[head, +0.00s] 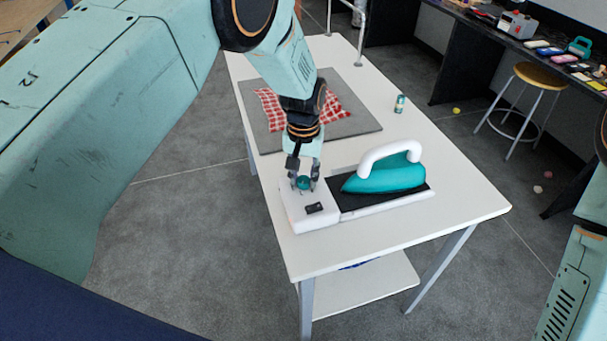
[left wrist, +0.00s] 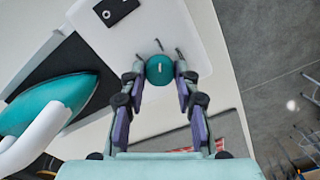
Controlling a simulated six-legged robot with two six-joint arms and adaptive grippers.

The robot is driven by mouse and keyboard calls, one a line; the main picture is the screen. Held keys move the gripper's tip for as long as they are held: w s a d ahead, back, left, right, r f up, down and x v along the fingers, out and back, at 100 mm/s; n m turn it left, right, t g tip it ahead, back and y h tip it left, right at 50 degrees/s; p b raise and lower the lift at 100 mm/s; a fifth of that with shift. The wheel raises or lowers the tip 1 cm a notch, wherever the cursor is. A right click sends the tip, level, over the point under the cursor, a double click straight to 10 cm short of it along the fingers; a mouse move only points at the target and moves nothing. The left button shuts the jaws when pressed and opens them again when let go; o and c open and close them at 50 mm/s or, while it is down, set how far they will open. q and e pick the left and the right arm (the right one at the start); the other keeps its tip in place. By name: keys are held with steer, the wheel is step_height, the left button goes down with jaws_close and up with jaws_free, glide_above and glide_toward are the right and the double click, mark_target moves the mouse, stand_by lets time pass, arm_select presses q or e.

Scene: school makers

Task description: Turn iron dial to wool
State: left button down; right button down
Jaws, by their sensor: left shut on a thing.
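The teal iron dial (head: 303,183) sits on top of the white end of the iron's base (head: 309,218). In the left wrist view the dial (left wrist: 159,69) is a round teal knob with a small white mark and dark tick lines around it on the base. My left gripper (head: 304,180) points down over it and is shut on the dial, one finger on each side. The teal iron (head: 385,178) with its white handle rests on the base's dark plate. My right gripper is not in view; part of my right arm shows at the right edge.
The base stands on a white table (head: 450,205). A stool (head: 534,75) and a dark workbench are beyond, across grey floor.

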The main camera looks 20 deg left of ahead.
mark_target(304, 180)
arm_select(q)
steer(key=shift+w, duration=0.1)
steer(key=c, duration=1)
jaws_free()
steer(key=shift+r, duration=0.1)
step_height(304, 180, up, 12)
steer(key=shift+f, duration=0.1)
